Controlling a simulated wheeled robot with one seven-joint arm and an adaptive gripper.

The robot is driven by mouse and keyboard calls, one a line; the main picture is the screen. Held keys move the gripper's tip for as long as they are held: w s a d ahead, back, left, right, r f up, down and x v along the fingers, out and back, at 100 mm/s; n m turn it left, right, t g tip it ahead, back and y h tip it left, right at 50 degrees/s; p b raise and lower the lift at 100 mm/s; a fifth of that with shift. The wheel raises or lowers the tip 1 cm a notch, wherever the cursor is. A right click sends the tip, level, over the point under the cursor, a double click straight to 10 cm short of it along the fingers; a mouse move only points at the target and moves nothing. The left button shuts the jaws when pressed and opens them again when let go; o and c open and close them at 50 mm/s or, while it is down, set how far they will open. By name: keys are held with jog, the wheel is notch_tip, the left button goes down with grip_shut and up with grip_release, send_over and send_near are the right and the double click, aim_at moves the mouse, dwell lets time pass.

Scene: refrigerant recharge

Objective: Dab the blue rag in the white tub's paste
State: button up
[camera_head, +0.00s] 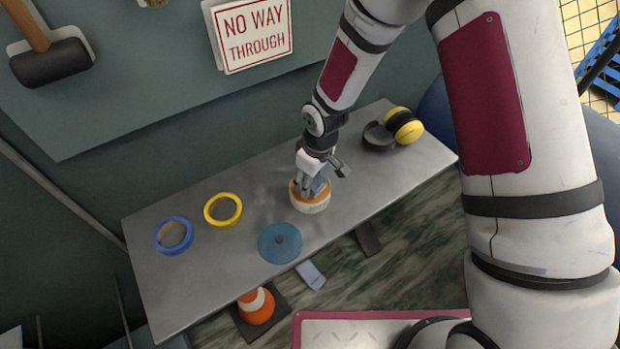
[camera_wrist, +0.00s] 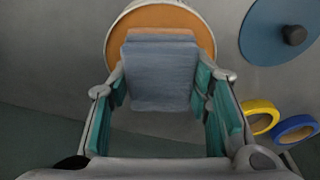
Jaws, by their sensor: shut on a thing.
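The white tub (camera_head: 311,206) stands on the grey bench, open at the top with orange paste inside. My gripper (camera_head: 311,185) points down over the tub and is shut on the blue rag (camera_wrist: 160,75). In the wrist view the rag sits between the teal finger pads and covers part of the orange paste (camera_wrist: 125,40). In the head view the rag (camera_head: 320,184) shows at the tub's mouth. I cannot tell for sure whether its lower end touches the paste.
On the grey bench (camera_head: 190,285), a blue disc (camera_head: 280,255) lies close to the tub. A yellow ring (camera_head: 238,212) and a blue ring (camera_head: 187,240) lie to the left. Yellow-and-black ear muffs (camera_head: 403,126) lie at the right. An orange cone (camera_head: 257,306) stands below the bench.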

jog(key=shift+r+p, duration=1.45)
jog(key=shift+r, duration=2.05)
